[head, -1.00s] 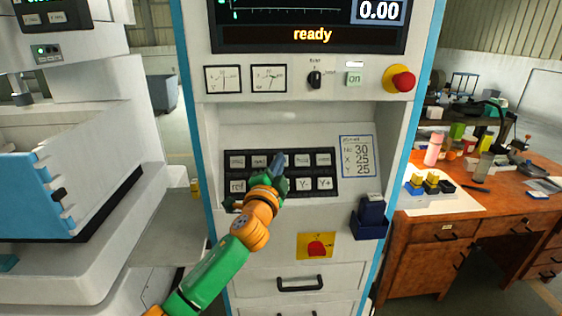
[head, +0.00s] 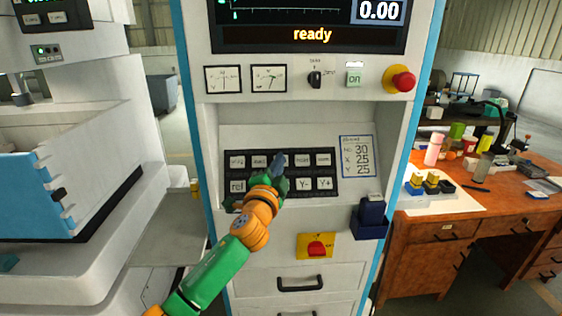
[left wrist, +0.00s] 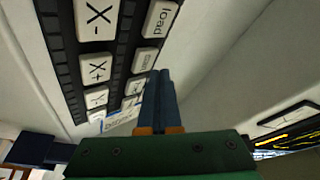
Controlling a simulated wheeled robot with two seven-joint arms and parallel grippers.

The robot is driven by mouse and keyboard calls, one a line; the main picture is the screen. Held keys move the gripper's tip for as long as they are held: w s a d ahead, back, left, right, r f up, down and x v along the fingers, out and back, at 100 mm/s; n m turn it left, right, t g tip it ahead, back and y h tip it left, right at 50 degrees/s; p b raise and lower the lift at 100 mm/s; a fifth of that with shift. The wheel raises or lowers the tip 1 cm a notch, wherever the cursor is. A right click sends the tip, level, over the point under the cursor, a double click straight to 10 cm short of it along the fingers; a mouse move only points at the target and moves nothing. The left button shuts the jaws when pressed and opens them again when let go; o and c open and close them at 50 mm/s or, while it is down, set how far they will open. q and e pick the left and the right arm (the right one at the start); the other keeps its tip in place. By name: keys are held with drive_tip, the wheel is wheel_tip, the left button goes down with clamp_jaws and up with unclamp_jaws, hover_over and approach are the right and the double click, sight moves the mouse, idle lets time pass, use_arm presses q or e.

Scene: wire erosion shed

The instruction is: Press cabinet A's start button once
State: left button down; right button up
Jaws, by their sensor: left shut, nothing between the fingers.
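A white control cabinet (head: 285,118) with blue edges fills the middle of the head view. No letter A can be read on it. Its screen (head: 312,35) reads "ready". A black key panel (head: 230,170) with two rows of pale keys sits on its sloped face. My left gripper (head: 278,160) is shut and empty, its blue fingertips in front of the upper key row, hiding a key there. In the left wrist view the fingers (left wrist: 161,78) point past the "load" key (left wrist: 158,20) toward smaller keys. I cannot tell whether they touch, nor which key is start. My right gripper is out of view.
A red mushroom button (head: 402,81), a lit "on" key (head: 354,79) and a black selector (head: 315,79) sit above the panel. A dark blue holder (head: 370,217) juts out lower right. A wooden desk (head: 430,232) stands right, a white machine (head: 75,125) left.

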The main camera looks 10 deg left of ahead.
use_arm(q)
drive_tip(key=shift+f, duration=0.1)
drive_tip(key=shift+w+a+f+b, duration=0.1)
drive_tip(key=shift+w+f+b, duration=0.05)
drive_tip(key=shift+w+b, duration=0.25)
drive_tip(key=shift+w+f+b, duration=0.25)
drive_tip(key=shift+b, duration=0.2)
idle(0.6)
drive_tip(key=shift+r, duration=0.1)
drive_tip(key=shift+s+r+p, duration=0.3)
drive_tip(key=shift+p, duration=0.4)
drive_tip(key=shift+s+r, duration=0.1)
drive_tip(key=shift+s, duration=0.2)
drive_tip(key=shift+p, duration=0.3)
